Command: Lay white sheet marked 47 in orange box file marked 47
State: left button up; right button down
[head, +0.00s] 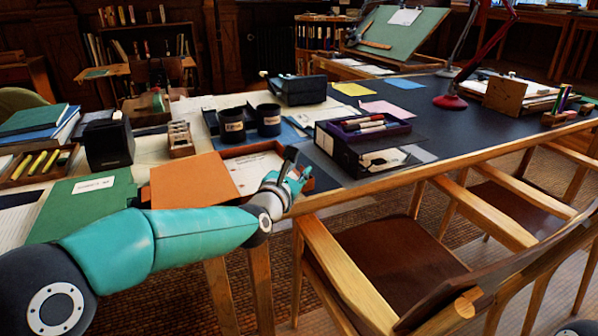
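The orange box file (192,181) lies on the near part of the table, its orange cover at the left. A pale sheet (250,171) lies flat beside the cover, apparently in the box file's open tray. No 47 is legible on either, so I cannot tell whether this is the marked sheet. My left gripper (298,163) is at the right end of the tray, over the table's front edge. Its dark fingers look spread apart, and I see nothing between them. The hand hides the tray's near right corner. My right gripper is not in view.
A black box (345,154) with pens on top stands just right of my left gripper. Two black cups (232,127) and a wooden stamp rack (180,139) stand behind the box file. A green folder (85,205) lies left. Wooden chairs (375,262) stand in front.

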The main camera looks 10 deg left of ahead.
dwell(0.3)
pick_arm(q)
jog(key=s, duration=0.4)
jog(key=s+a, duration=0.1)
jog(key=s, duration=0.3)
jog(key=s+a+r, duration=0.1)
jog(key=s, duration=0.2)
jog(key=shift+s, duration=0.4)
